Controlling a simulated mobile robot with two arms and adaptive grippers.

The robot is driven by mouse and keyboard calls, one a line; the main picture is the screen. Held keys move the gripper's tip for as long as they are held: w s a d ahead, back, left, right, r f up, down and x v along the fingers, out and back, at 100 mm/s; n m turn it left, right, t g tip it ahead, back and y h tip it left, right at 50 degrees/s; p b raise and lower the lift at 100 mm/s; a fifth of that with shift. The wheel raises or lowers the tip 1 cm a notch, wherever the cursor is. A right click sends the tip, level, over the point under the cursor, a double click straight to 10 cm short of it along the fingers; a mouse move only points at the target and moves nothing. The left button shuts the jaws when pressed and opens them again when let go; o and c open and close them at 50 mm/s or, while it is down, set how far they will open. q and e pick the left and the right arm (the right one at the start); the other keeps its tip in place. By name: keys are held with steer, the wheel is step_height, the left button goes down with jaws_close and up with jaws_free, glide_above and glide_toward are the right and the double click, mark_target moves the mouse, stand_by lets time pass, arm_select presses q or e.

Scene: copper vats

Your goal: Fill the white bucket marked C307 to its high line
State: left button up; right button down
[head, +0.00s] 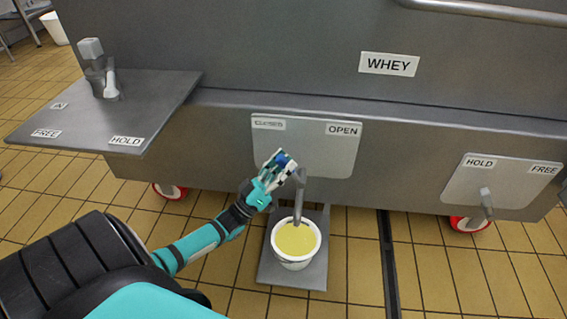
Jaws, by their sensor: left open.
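A white bucket (276,257) stands upright on a grey platform (318,270) below the vat's spout (299,208). It holds pale yellow liquid (297,239), with its surface below the rim. No C307 mark or high line shows from this angle. Behind the spout is a grey plate (330,157) labelled CLOSED at left and OPEN at right. My left gripper (284,164) is open in front of this plate, just left of the spout's top. A blue part shows between its fingers; I cannot tell whether they touch it. My right gripper is out of view.
The steel vat labelled WHEY (389,64) spans the back, on red casters. A side shelf (145,100) marked FREE and HOLD juts out at left. A HOLD/FREE plate with a lever (486,203) is at right. A dark floor channel (388,262) runs right of the bucket.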

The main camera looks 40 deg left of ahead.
arm_select(q)
steer(key=v, duration=1.2)
